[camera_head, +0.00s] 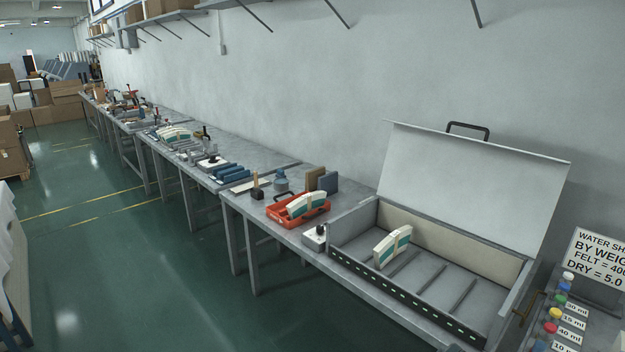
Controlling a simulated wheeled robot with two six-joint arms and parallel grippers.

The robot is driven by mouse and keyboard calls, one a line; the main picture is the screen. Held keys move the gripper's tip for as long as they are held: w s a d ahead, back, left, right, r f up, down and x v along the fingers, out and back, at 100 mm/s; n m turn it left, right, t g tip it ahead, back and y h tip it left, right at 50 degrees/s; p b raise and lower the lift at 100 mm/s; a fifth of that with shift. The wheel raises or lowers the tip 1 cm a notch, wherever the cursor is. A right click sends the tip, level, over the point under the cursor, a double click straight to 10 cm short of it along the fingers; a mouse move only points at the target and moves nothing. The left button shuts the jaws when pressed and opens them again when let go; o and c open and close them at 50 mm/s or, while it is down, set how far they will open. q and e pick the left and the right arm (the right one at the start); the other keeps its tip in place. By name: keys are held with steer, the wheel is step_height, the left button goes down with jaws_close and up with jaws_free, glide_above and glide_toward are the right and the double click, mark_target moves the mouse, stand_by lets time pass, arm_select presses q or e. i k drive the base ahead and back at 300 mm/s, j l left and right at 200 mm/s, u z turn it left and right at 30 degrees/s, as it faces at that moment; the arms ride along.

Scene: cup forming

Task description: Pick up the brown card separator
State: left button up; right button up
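A brown upright panel (315,179), which looks like the brown card separator, stands on the grey workbench behind an orange tray. A blue-grey panel (329,182) stands close at its right and slightly in front. The brown panel's lower part is partly hidden. Neither of my grippers shows in the head view.
The orange tray (290,221) holds white-and-teal curved pieces. To its right, an open grey box (412,333) with a raised lid (470,185) holds another such piece (392,247). Small bottles (553,314) and a sign (598,258) are at the far right. Green floor (150,260) is clear at left.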

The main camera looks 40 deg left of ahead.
mark_target(311, 177)
steer(key=u, duration=1.2)
steer(key=z, duration=0.6)
steer(key=i+j+z, duration=0.15)
steer(key=j+z, duration=0.5)
steer(key=i+j+z, duration=0.1)
steer(key=j+z, duration=0.2)
steer(key=j, duration=0.15)
steer(key=j+z, duration=0.15)
steer(key=j, duration=0.7)
steer(key=j+z, duration=0.15)
steer(key=j, duration=0.7)
steer(key=k+j+z, duration=0.15)
steer(key=j, duration=0.7)
steer(key=i, duration=0.1)
